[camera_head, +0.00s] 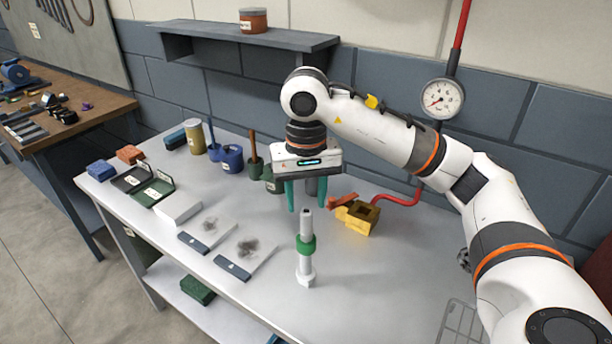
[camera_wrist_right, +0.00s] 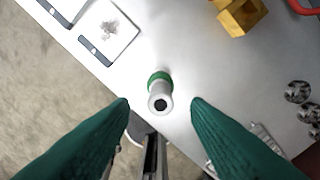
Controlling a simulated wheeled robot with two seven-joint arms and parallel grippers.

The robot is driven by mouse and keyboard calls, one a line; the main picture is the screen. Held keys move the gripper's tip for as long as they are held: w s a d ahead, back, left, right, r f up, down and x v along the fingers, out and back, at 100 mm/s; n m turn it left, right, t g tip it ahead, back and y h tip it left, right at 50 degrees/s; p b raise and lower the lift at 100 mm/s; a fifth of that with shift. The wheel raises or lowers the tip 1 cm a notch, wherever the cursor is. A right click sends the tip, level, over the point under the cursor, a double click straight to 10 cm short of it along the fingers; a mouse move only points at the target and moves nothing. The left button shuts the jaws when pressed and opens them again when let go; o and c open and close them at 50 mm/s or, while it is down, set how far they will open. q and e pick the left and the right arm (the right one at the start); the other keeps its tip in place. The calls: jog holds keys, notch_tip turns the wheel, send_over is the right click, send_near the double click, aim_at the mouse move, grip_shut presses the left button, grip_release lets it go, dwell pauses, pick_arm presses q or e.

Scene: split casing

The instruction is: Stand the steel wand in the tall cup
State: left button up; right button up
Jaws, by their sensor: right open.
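A steel wand-like piece with a green band (camera_head: 305,262) stands upright on a white foot near the table's front. Its round top with a dark hole shows in the right wrist view (camera_wrist_right: 160,102), with the green band below. My right gripper (camera_head: 306,209) points down, open and empty, right above this piece. In the right wrist view the piece's top appears midway between the two green fingers, with a gap on each side. My left gripper is not in view.
Blue cups (camera_head: 232,158) and a tan can (camera_head: 195,138) stand at the back left. A yellow block (camera_head: 358,218) lies right of the gripper, by a red hose (camera_head: 402,199). Flat trays (camera_head: 245,255) lie to the left. The front right of the table is mostly clear.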

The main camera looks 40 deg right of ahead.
jog(key=shift+r, duration=2.5)
